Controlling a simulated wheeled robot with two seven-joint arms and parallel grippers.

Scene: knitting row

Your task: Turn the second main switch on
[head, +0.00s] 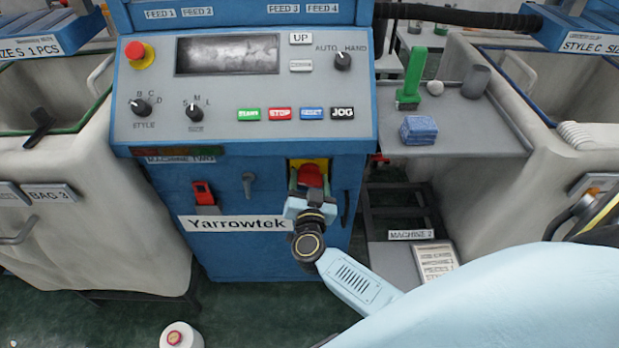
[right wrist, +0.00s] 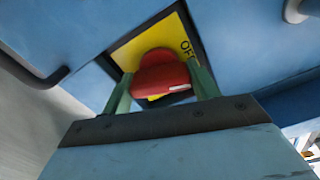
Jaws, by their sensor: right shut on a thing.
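The main switch is a red rotary handle (head: 312,174) on a yellow plate (head: 297,163), low on the front of the blue Yarrowtek machine (head: 262,250). My right gripper (head: 309,188) reaches it from below and is shut on the red handle. In the right wrist view the two green fingers (right wrist: 161,92) stand on either side of the red handle (right wrist: 160,72). The yellow plate (right wrist: 127,52) behind it carries partly visible lettering beginning "OF". The handle hides the rest of the plate. My left gripper is not in view.
A grey control panel (head: 240,136) with knobs and buttons sits above the switch. A red lever (head: 203,194) and a grey handle (head: 248,184) are to its left. A grey shelf (head: 470,120) holds a blue cloth (head: 418,130). A white cone (head: 180,336) stands on the floor.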

